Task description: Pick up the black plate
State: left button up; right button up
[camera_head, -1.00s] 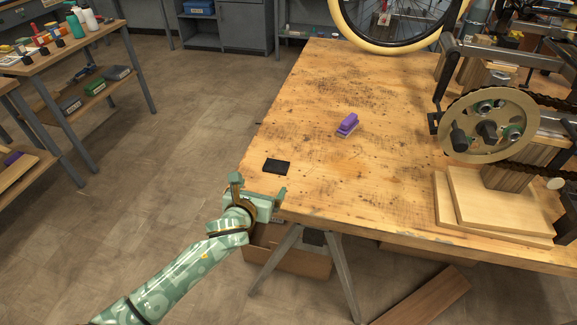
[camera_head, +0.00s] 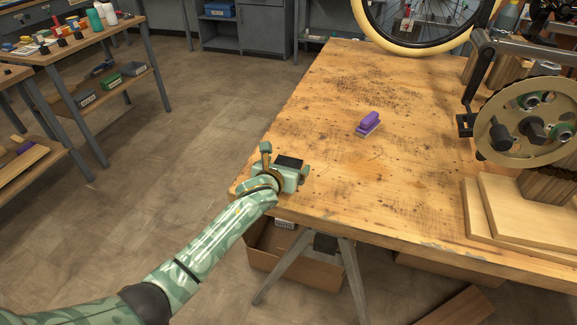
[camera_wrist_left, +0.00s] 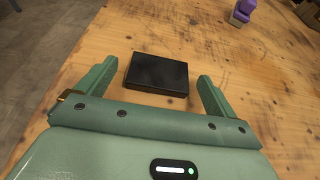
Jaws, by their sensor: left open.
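The black plate (camera_head: 289,161) is a small dark rectangle lying flat near the left edge of the wooden table. It also shows in the left wrist view (camera_wrist_left: 157,74). My green left gripper (camera_head: 286,158) is above the table's left front corner, over the near side of the plate, and hides part of it in the head view. In the left wrist view its two fingers (camera_wrist_left: 156,84) are open, one on each side of the plate, with gaps on both sides. The plate is not held. My right gripper is not in view.
A purple-topped block (camera_head: 368,124) stands on the table (camera_head: 340,90) to the right of the plate. A crank assembly (camera_head: 530,130) and pale boards (camera_head: 520,222) are at the right. A wheel (camera_head: 415,45) stands at the back. Between them the tabletop is mostly clear.

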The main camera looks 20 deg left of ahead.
pick_arm(q)
jog(key=shift+r, duration=0.1)
jog(key=c, duration=1.4)
